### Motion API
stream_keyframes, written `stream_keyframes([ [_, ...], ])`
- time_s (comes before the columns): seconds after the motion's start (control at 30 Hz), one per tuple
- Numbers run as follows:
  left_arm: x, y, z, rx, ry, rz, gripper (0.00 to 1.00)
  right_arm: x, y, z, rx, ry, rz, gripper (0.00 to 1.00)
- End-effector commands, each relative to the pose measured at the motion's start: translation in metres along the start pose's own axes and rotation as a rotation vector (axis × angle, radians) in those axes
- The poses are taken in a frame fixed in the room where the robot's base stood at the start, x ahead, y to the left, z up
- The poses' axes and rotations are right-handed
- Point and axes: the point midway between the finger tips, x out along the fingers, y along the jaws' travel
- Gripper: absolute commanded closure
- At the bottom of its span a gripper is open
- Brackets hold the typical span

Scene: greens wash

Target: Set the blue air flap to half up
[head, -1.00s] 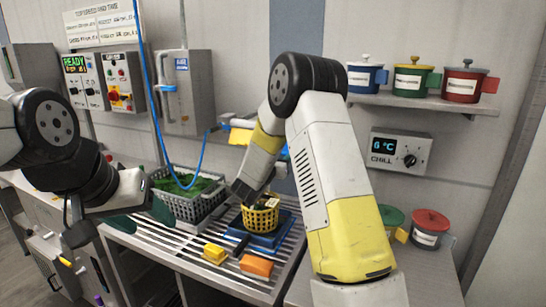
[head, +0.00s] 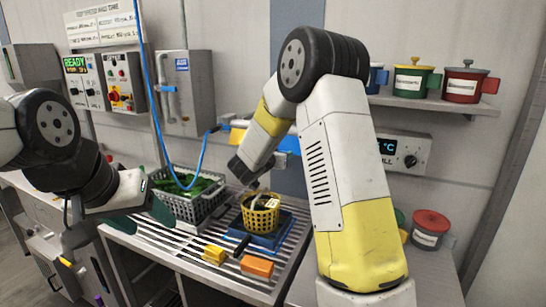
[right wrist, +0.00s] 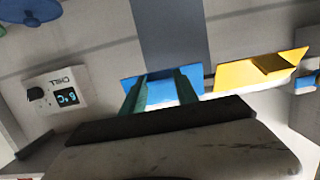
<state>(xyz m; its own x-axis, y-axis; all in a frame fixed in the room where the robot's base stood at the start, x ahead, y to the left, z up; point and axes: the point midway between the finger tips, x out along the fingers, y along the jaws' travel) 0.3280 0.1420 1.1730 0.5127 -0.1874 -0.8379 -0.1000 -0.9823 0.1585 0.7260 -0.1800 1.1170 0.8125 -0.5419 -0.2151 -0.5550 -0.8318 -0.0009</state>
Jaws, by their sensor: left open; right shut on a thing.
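The blue air flap (right wrist: 161,78) is on the wall in the right wrist view, which is turned upside down. My right gripper (right wrist: 160,98) has its two green fingers on the flap, one near each side, and is shut on it. The flap's exact tilt is hard to tell from here. In the head view my right arm hides most of the flap and the right fingers. My left gripper (head: 140,218) is open and empty at the left of the slatted bench, far from the flap.
A yellow flap (right wrist: 262,70) sits beside the blue one. The chill panel (head: 403,152) is to the right. On the bench are a grey crate of greens (head: 208,207), a yellow basket (head: 262,220) and yellow and orange blocks (head: 257,266). Pots stand on the shelf (head: 425,103).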

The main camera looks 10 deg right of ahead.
Motion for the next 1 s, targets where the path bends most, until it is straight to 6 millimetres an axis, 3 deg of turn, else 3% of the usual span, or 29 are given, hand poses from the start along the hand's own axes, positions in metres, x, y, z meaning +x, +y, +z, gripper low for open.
stream_keyframes([
  [0.5,0.0,0.0,0.0,0.0,0.0,0.0,0.42,-0.015,-0.001,-0.017,0.002,-0.275,-0.002,1.0],
  [1.0,0.0,0.0,0.0,0.0,0.0,0.0,0.42,-0.016,-0.001,-0.018,-0.001,-0.308,-0.002,1.0],
])
